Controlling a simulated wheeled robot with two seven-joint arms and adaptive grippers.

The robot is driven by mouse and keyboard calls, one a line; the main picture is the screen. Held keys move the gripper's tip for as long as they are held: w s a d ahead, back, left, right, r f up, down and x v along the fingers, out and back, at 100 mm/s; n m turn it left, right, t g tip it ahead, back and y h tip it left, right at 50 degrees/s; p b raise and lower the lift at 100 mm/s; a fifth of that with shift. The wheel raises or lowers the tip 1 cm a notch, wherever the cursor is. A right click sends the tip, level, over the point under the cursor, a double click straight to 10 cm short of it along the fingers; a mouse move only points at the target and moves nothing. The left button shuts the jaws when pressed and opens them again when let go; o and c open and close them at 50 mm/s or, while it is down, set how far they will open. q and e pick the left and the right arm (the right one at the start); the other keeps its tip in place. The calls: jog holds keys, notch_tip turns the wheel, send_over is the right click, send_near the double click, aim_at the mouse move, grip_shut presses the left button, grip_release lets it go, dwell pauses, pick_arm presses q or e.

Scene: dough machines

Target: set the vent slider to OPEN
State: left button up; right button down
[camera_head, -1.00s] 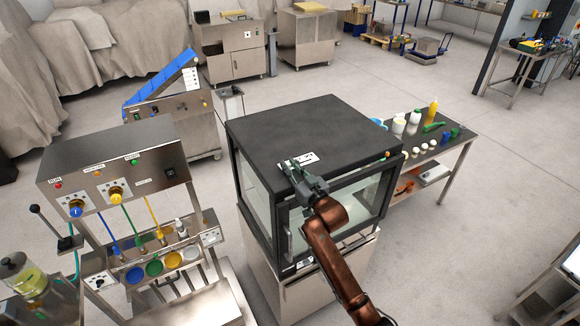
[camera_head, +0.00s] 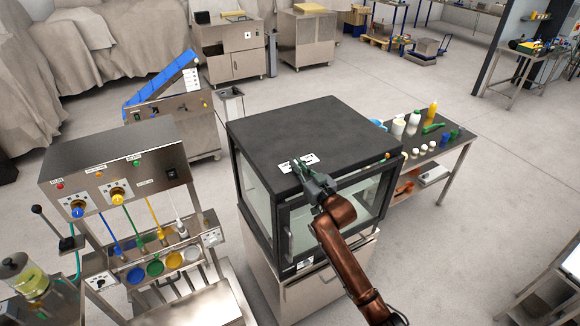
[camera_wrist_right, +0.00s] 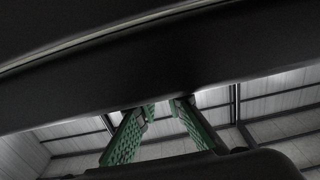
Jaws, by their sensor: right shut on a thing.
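The dark oven (camera_head: 300,135) has white labels (camera_head: 287,167) on the front part of its top, where the vent slider is. My right gripper (camera_head: 303,168) reaches over the oven's front edge, with its fingertips at these labels. It is shut on the slider's small knob, which the fingers hide. In the right wrist view the green fingers (camera_wrist_right: 158,125) stand a little apart below a large dark surface. The knob cannot be made out there, and the slider's exact setting cannot be read. My left gripper is out of view.
The oven's glass door is below my right arm. A side table (camera_head: 455,150) with bottles and small items stands right of the oven. A steel dispensing machine (camera_head: 120,180) with coloured cups stands to the left.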

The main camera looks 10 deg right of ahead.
aim_at(316, 163)
jog(key=d, duration=0.2)
jog(key=w+d, duration=0.1)
jog(key=d, duration=0.1)
jog(key=w+d, duration=0.1)
jog(key=d, duration=0.1)
jog(key=shift+w+d+f, duration=0.1)
jog(key=shift+w+d, duration=0.05)
jog(key=shift+d, duration=0.15)
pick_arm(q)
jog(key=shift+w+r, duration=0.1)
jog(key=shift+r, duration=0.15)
pick_arm(e)
jog(key=shift+w+d, duration=0.1)
jog(key=shift+d, duration=0.25)
jog(key=c, duration=2)
grip_release()
jog(key=shift+d, duration=0.1)
jog(key=v, duration=1.2)
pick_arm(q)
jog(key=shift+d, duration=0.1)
